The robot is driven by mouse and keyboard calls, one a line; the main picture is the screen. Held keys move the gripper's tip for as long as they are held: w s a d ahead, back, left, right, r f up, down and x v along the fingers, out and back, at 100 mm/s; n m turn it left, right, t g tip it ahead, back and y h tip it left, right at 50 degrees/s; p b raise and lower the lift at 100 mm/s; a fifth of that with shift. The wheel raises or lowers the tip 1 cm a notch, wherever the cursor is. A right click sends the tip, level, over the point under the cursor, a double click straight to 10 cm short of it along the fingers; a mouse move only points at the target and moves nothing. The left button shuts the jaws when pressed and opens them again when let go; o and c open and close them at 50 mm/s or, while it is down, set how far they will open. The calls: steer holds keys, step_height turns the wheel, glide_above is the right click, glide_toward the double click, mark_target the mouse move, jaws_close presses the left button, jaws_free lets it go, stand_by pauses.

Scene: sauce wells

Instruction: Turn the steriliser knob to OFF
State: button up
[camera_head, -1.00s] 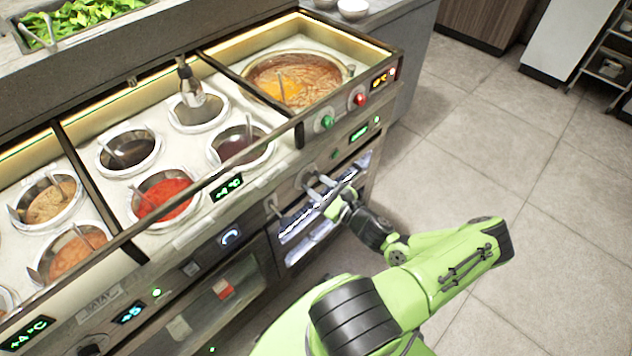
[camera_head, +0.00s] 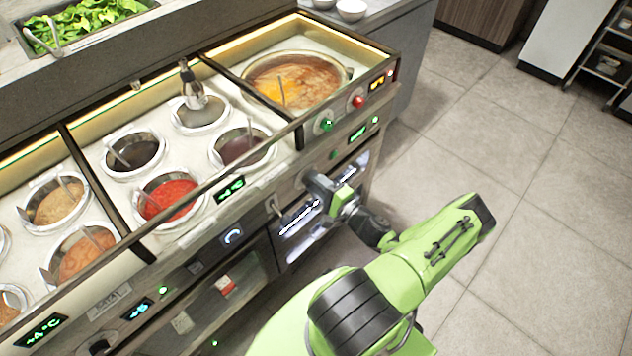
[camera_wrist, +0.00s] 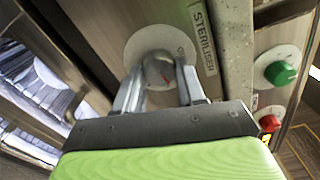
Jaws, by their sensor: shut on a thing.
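The steriliser knob (camera_wrist: 158,72) is a round grey knob on a pale disc on the counter's front panel, with a "STERILISER" label (camera_wrist: 203,38) beside it in the wrist view. My gripper (camera_wrist: 160,85) has its two metal fingers on either side of the knob and is shut on it. The letters on the disc are partly cut off by a finger, so the knob's setting cannot be read.
Sauce wells (camera_head: 168,200) and a large soup pot (camera_head: 345,72) are set in the counter above. The tiled floor (camera_head: 540,150) at right is clear.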

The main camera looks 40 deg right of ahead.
steer(key=shift+a+r+n+p, duration=0.1)
steer(key=shift+n+p, duration=2.65)
steer(key=shift+n, duration=4.55)
steer(key=o, duration=1)
steer(key=shift+o, duration=0.2)
steer(key=s+p, duration=0.1)
steer(key=s, duration=1.4)
steer(key=shift+s+d+p, duration=0.25)
steer(key=shift+s+p, duration=0.05)
steer(key=shift+s, duration=0.1)
